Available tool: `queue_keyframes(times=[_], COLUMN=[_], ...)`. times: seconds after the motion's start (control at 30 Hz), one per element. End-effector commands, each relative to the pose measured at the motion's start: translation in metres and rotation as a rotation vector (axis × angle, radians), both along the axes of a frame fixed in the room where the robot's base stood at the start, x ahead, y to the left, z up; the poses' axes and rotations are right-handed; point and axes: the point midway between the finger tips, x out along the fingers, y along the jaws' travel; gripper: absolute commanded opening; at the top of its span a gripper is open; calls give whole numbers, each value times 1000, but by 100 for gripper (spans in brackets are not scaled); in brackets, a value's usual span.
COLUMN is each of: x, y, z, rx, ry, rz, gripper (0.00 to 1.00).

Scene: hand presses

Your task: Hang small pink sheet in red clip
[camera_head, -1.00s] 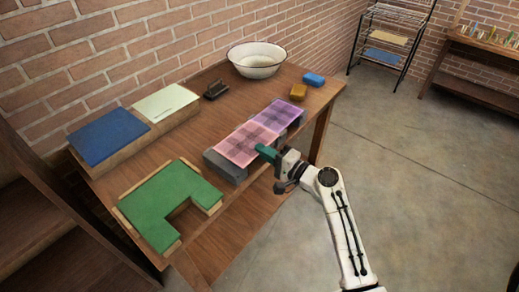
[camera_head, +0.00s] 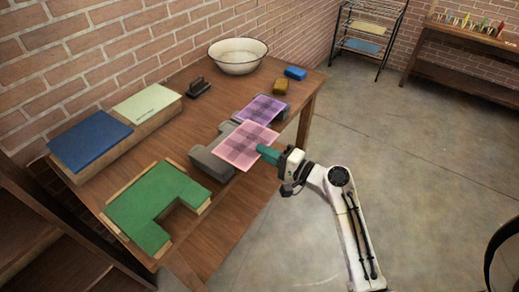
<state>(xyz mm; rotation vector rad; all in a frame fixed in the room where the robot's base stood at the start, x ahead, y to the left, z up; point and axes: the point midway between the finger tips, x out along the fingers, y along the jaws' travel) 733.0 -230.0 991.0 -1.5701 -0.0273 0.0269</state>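The pink sheet (camera_head: 245,143), with a darker check pattern, is flat and roughly level, its right edge at the teal tips of my gripper (camera_head: 266,152). My gripper appears shut on that edge. The sheet sits at the table's front edge, partly over a grey block, and looks lifted off it. Several small coloured clips stand on the far bench at the top right; one looks red (camera_head: 500,29), but they are too small to be sure.
A purple sheet (camera_head: 264,108) lies on a grey block behind. The table also holds a green U-shaped pad (camera_head: 147,210), blue book (camera_head: 90,139), white basin (camera_head: 238,66), and yellow (camera_head: 280,87) and blue sponges (camera_head: 295,73). A rack (camera_head: 345,42) stands beyond open floor.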

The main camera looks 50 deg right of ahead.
Motion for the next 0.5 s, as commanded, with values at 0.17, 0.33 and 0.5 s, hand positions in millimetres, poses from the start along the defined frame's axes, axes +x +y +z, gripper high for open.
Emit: queue_keyframes(times=[0.17,0.33,0.5], x=[-21,-39,-57], y=[-1,-2,-2], z=[-1,-1,-1], rx=[0,0,-1], ry=[1,1,1], rz=[-2,-2,-2], gripper=[0,0,0])
